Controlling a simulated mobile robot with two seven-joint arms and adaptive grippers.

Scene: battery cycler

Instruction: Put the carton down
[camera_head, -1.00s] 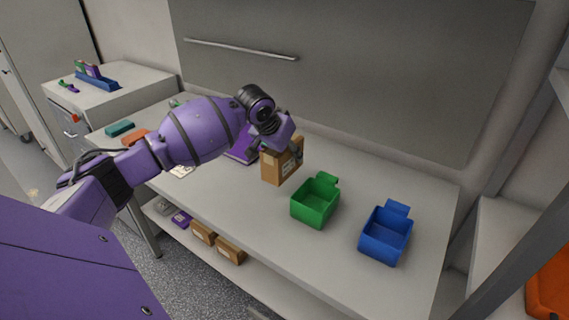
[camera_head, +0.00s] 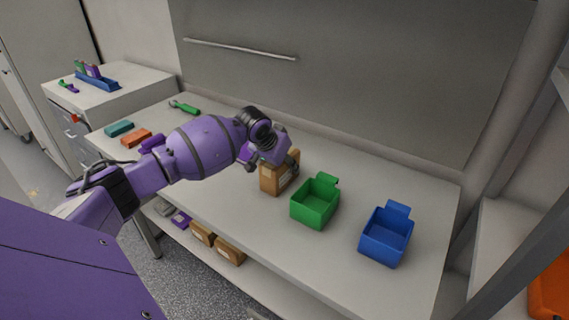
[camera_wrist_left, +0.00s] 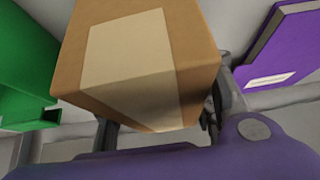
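The brown carton (camera_head: 271,182) with a pale label is upright over the bench, just left of the green bin. My left gripper (camera_head: 290,163) is at its upper part, with a dark finger visible on its right side. In the left wrist view the carton (camera_wrist_left: 135,60) fills the middle, with a gripper finger at each side, and my left gripper (camera_wrist_left: 162,125) is shut on it. The carton's bottom looks at or very near the bench top; I cannot tell whether it touches. My right gripper is not in view.
The green bin (camera_head: 314,205) is close to the carton's right, and a blue bin (camera_head: 384,243) stands farther right. The bench top (camera_head: 225,195) is bare in front. A purple boxy thing (camera_wrist_left: 280,45) is near the carton. A green-handled tool (camera_head: 186,108) lies at the back.

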